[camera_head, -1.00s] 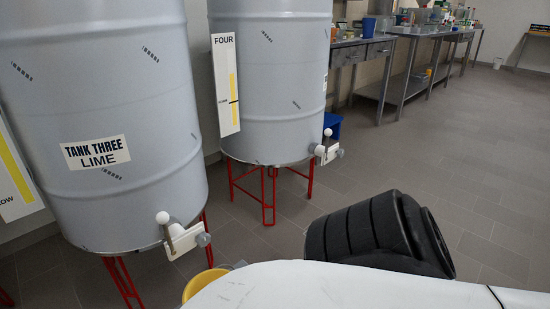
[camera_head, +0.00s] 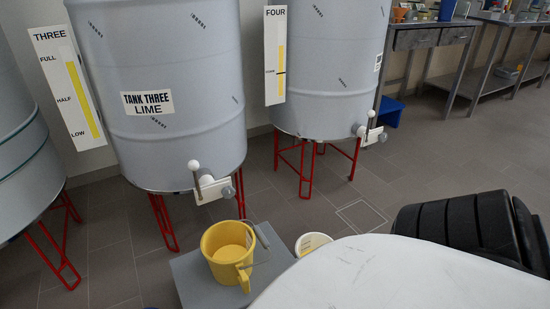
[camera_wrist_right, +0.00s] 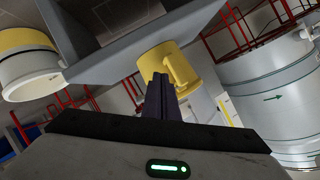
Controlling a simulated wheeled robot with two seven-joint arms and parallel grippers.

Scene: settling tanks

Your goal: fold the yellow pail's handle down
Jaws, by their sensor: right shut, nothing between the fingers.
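The yellow pail (camera_head: 219,262) stands upright on a grey platform (camera_head: 190,282) below tank three in the head view. Its thin grey handle (camera_head: 262,238) sticks out beyond the rim on the right side; its exact angle is hard to tell. A yellow side grip (camera_head: 243,277) shows at the front right. In the right wrist view the pail (camera_wrist_right: 152,58) is just beyond my right gripper (camera_wrist_right: 161,80), which is shut and empty and overlaps the pail's lower part in the picture. I cannot tell whether they touch. My left gripper is in neither view.
A white tub (camera_head: 312,243) stands right of the platform; it also shows in the wrist view (camera_wrist_right: 30,84). Tank three (camera_head: 160,60) and tank four (camera_head: 330,60) stand behind on red legs, with valves (camera_head: 215,187) low in front.

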